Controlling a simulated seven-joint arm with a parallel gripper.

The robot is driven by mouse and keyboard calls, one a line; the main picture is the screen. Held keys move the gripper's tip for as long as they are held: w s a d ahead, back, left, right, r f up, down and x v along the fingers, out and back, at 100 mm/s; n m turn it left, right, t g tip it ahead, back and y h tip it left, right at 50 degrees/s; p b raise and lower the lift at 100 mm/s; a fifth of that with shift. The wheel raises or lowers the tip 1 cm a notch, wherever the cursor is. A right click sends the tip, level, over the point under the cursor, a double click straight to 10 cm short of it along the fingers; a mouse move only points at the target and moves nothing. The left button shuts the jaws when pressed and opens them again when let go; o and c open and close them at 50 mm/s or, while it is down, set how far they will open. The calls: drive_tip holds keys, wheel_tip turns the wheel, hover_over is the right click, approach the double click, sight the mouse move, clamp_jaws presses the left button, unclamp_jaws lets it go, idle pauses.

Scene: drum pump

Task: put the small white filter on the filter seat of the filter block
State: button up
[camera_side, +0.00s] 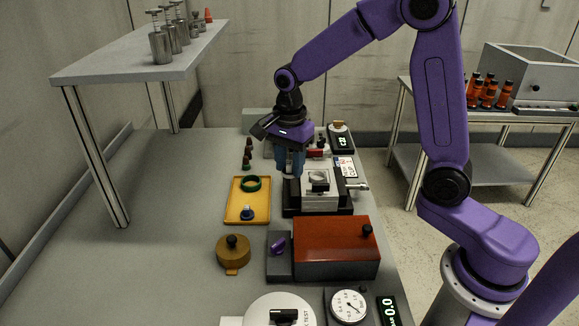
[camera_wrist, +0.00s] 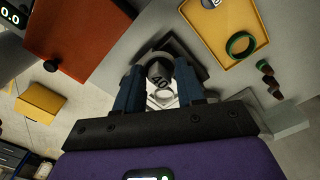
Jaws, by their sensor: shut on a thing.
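My gripper (camera_wrist: 160,78) has its blue fingers closed on a small round piece marked "40", which I take to be the small white filter (camera_wrist: 160,70); its visible side looks grey in shadow. In the side view my gripper (camera_side: 290,172) points down at the left edge of the filter block (camera_side: 320,202), and the fingers largely hide the held piece. The block is pale on a dark base, with a round ringed fitting (camera_side: 318,178) on top. I cannot tell whether the held piece touches the block. The filter seat is not clearly visible.
The bench's left side is clear.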

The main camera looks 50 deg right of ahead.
drive_tip(key=d+f, duration=0.1)
drive_tip(key=d, duration=0.3)
drive_tip(key=d+f, duration=0.1)
drive_tip(key=d, duration=0.3)
drive_tip(key=w+d+f, duration=0.1)
drive_tip(key=d, duration=0.3)
drive_tip(key=shift+d, duration=0.1)
drive_tip(key=shift+f, duration=1.25)
drive_tip(key=shift+f, duration=1.1)
